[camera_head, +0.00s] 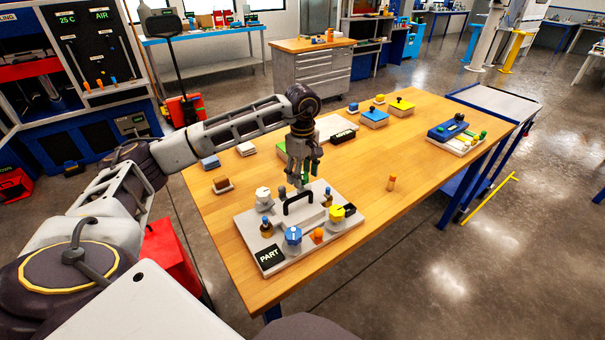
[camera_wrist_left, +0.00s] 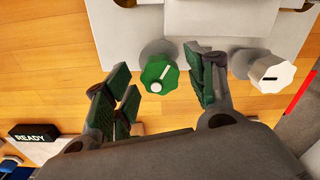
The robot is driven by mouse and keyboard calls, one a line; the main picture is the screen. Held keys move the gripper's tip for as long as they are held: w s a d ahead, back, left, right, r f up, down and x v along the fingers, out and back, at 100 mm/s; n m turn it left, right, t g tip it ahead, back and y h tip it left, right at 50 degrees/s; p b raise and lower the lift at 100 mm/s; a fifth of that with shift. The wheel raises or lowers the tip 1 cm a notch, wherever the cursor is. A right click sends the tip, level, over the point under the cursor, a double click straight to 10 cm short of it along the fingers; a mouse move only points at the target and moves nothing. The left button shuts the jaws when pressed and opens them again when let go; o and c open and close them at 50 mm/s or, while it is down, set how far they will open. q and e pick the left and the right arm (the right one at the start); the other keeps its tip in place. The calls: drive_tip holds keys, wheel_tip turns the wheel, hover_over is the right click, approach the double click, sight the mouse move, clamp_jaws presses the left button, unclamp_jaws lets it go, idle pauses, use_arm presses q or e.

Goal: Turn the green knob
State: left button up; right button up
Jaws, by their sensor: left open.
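The green knob (camera_wrist_left: 160,76) shows in the left wrist view, an octagonal cap with a white pointer line, on a grey round base on the light grey panel (camera_wrist_left: 115,30). My left gripper (camera_wrist_left: 158,84) is open, with green-padded fingers on either side of the knob in that view. Whether the fingertips reach down around it or stop above it, I cannot tell. In the head view, my left gripper (camera_head: 301,178) points down over the far side of the panel (camera_head: 343,232) and the green knob is hidden behind it. My right gripper is not in view.
A white knob (camera_wrist_left: 271,72) stands to the right of the green one in the wrist view. The table's right half has open wood.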

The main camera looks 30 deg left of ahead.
sight(302, 176)
use_arm(q)
wheel_tip(302, 176, up, 12)
idle(0.7)
drive_tip(key=shift+f, duration=0.1)
idle(0.7)
